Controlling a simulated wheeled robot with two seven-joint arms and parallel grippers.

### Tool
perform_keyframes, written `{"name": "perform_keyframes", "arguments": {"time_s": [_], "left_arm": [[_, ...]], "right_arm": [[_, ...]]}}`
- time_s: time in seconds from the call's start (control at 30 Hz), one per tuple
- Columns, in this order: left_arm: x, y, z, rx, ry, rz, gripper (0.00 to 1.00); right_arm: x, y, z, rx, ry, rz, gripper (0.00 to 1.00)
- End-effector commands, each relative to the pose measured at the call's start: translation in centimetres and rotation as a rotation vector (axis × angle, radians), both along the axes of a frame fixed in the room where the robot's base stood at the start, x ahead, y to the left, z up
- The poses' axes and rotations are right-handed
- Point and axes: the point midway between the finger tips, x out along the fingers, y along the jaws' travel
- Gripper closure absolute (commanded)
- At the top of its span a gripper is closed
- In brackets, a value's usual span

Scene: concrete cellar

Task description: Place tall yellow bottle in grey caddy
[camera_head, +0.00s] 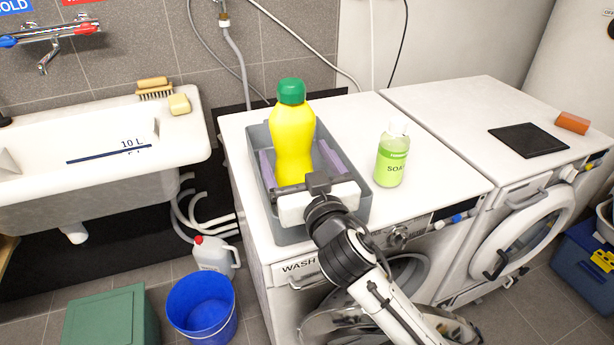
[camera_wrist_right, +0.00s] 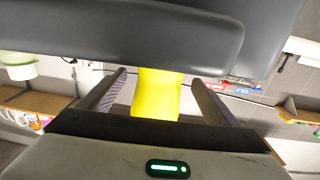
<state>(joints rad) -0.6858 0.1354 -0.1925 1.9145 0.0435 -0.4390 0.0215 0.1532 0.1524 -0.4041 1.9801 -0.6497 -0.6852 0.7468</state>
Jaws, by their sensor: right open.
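The tall yellow bottle (camera_head: 293,135) with a green cap stands upright inside the grey caddy (camera_head: 292,236), which sits on the left washing machine. Its foot is hidden behind my right gripper. My right gripper (camera_head: 298,162) reaches in over the caddy's front, with one finger on each side of the bottle. In the right wrist view the yellow bottle (camera_wrist_right: 158,95) shows between the open fingers, with a gap on both sides. My left gripper is not in view.
A green soap bottle (camera_head: 392,155) stands on the machine top (camera_head: 350,115), right of the caddy. A black mat (camera_head: 528,140) and an orange block (camera_head: 572,122) lie on the right machine. A sink (camera_head: 185,135) is at the left; a blue bucket (camera_head: 202,308) is on the floor.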

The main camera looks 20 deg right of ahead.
Motion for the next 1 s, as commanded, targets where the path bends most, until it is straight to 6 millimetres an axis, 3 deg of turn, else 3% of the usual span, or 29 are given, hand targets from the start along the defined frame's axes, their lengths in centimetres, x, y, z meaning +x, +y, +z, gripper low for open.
{"name": "perform_keyframes", "arguments": {"time_s": [0.2, 0.43, 0.6, 1.0], "left_arm": [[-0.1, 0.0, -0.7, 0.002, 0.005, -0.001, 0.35], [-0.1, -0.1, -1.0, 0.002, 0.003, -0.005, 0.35], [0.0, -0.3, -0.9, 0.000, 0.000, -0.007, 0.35], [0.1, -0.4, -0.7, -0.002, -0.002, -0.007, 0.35]], "right_arm": [[-5.0, 0.1, -0.3, 0.005, 0.003, 0.000, 0.16], [-8.8, 0.1, -0.2, 0.002, 0.002, -0.001, 0.16], [-9.8, 0.1, 0.0, 0.001, 0.000, -0.002, 0.16], [-9.9, 0.1, 0.1, 0.001, -0.001, -0.002, 0.16]]}}
